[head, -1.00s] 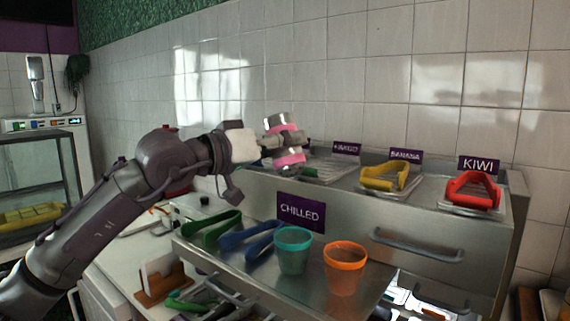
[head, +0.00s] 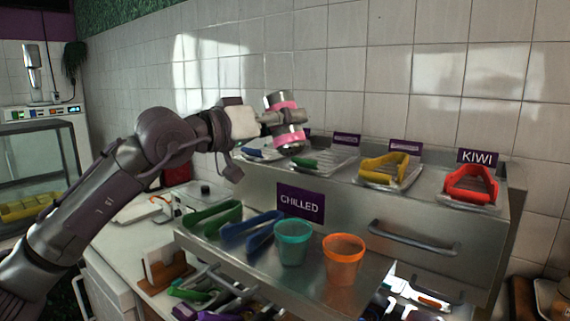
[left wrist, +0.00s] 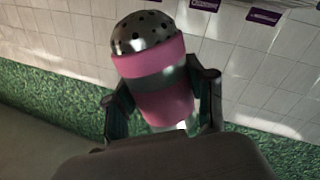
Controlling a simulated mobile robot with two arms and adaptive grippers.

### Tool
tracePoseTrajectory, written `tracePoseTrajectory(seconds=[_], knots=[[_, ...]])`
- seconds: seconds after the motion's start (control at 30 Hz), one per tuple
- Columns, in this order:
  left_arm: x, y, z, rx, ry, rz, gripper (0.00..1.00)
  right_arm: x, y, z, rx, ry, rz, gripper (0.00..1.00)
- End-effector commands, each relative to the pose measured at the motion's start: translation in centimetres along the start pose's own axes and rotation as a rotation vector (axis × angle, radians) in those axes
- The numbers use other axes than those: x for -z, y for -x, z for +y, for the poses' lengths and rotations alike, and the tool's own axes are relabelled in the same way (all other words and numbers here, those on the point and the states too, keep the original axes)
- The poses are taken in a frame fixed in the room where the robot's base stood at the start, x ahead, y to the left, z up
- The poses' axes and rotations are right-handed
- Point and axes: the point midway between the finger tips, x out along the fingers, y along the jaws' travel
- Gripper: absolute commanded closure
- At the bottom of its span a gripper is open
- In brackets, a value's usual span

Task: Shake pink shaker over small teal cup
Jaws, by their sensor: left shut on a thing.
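The pink shaker (head: 290,138) has pink bands and metal ends. My left gripper (head: 284,116) is shut around its middle and holds it in the air. In the head view it leans slightly, with a rounded metal end pointing down. In the left wrist view the shaker (left wrist: 160,75) shows its perforated metal cap, and the fingers (left wrist: 163,100) sit on both sides of it. The small teal cup (head: 293,243) stands upright on the metal counter ledge, well below the shaker in the picture. The inside of the cup is mostly hidden. My right gripper is out of view.
An orange cup (head: 343,260) stands just right of the teal cup. Green tongs (head: 212,221) and blue tongs (head: 250,232) lie to its left.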

Motion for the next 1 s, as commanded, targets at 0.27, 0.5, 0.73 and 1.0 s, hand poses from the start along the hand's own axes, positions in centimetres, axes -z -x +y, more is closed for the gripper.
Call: tracePoseTrajectory(seconds=[0.27,0.5,0.73,1.0], knots=[[-4.0,0.0,-1.9,0.0,0.0,-0.001,0.84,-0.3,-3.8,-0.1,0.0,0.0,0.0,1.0],[-7.5,0.0,-3.5,-0.001,-0.001,0.002,0.84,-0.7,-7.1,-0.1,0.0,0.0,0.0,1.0],[-7.2,0.0,-3.4,-0.001,0.0,0.002,0.84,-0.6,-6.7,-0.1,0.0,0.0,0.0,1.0],[-7.2,0.0,-3.4,-0.001,0.0,0.001,0.84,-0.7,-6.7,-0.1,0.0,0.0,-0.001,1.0]])
